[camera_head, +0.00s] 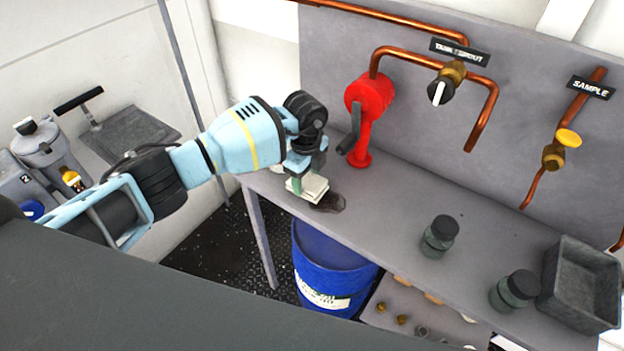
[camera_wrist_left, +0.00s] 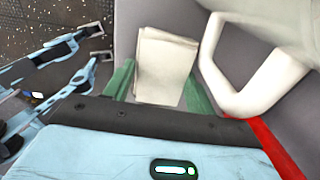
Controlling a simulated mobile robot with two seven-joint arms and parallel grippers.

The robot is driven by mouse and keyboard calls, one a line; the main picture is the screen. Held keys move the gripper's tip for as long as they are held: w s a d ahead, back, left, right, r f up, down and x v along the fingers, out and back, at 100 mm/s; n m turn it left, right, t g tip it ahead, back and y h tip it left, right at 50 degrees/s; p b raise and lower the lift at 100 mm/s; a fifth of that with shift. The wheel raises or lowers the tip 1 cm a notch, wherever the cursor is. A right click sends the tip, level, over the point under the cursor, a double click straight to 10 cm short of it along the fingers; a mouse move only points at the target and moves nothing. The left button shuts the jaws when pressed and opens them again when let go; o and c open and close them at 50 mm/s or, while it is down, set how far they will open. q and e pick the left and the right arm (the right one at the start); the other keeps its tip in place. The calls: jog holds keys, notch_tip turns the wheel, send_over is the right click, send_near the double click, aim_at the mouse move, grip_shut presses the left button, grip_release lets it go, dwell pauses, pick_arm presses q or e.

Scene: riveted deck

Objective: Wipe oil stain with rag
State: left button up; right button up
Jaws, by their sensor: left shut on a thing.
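A folded off-white rag (camera_head: 313,187) is between the fingers of my left gripper (camera_head: 308,182), low over the left end of the grey bench (camera_head: 400,223). The left gripper is shut on the rag; whether the rag presses on the bench top is hard to tell. A dark oil stain (camera_head: 329,203) shows on the bench just right of and below the rag, partly covered by it. In the left wrist view the rag (camera_wrist_left: 165,66) sits between the green fingers (camera_wrist_left: 158,92), and the stain is not clear there. My right gripper is not in view.
A red hand pump (camera_head: 368,105) stands close behind the left gripper. Two dark jars (camera_head: 439,236) and a grey bin (camera_head: 583,283) are at the bench's right. A blue drum (camera_head: 330,268) stands under the bench. Copper pipes (camera_head: 487,110) run along the back panel. The middle of the bench is clear.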

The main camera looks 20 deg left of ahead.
pick_arm(q)
jog(key=shift+r, duration=0.1)
notch_tip(320, 180, up, 2)
jog(key=shift+a+p, duration=0.1)
jog(key=shift+p, duration=0.25)
jog(key=shift+r, duration=1.95)
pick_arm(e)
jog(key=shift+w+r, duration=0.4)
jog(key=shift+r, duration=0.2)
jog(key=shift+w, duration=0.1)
pick_arm(q)
jog(key=shift+r, duration=0.1)
